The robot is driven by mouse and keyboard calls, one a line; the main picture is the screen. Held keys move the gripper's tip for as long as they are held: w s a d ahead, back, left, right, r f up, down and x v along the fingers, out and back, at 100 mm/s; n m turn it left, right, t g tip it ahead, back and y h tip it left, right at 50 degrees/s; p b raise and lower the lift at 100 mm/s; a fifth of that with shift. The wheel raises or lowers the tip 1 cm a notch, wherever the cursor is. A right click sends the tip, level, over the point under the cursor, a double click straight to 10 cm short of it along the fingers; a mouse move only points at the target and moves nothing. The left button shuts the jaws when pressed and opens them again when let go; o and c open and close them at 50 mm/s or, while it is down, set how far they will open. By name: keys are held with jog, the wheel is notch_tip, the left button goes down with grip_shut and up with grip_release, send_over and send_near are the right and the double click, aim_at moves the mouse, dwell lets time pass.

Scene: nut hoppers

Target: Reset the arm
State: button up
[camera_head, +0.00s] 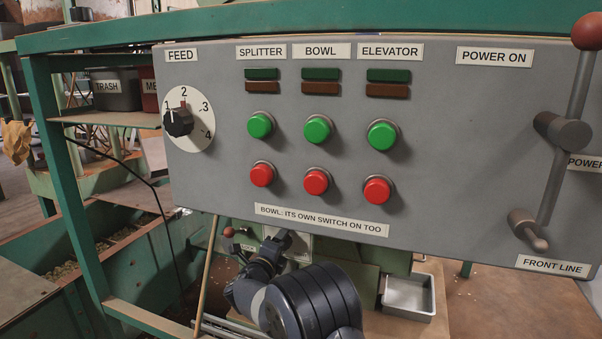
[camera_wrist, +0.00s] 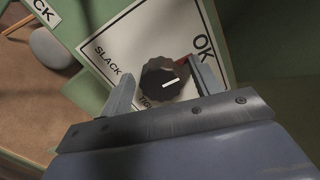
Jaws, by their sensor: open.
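In the wrist view, my gripper (camera_wrist: 162,67) is open, with one finger on each side of a dark ridged knob (camera_wrist: 160,80). I cannot tell whether the fingers touch it. The knob sits on a white dial plate (camera_wrist: 130,50) lettered "SLACK", "OK" and a third word partly hidden by the gripper. Its white pointer line points right, tilted slightly up, below a red mark near "OK". In the head view, my arm reaches in at the bottom, under the grey panel (camera_head: 450,130); the fingers are not clear there.
The panel overhangs my arm and carries a feed dial (camera_head: 180,120), green and red buttons and a power lever (camera_head: 565,130). A red-knobbed lever (camera_head: 229,232) stands left of my arm, behind a slanting wooden stick (camera_head: 207,265). A metal tray (camera_head: 408,297) lies to the right.

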jog(key=p+v, duration=0.4)
jog(key=v, duration=0.7)
jog(key=b+x, duration=0.4)
jog(key=x, duration=0.7)
jog(key=shift+w, duration=0.1)
jog(key=shift+n, duration=0.8)
jog(key=n, duration=0.4)
jog(key=shift+f, duration=0.1)
jog(key=n+p, duration=0.1)
jog(key=n, duration=0.4)
jog(key=shift+n, duration=0.3)
jog(key=n+p, duration=0.1)
jog(key=n, duration=0.5)
jog(key=shift+d+p, duration=0.1)
jog(key=shift+p, duration=0.3)
jog(key=n, duration=0.5)
jog(key=shift+f, duration=0.1)
jog(key=shift+s+n, duration=0.2)
jog(key=shift+n, duration=0.1)
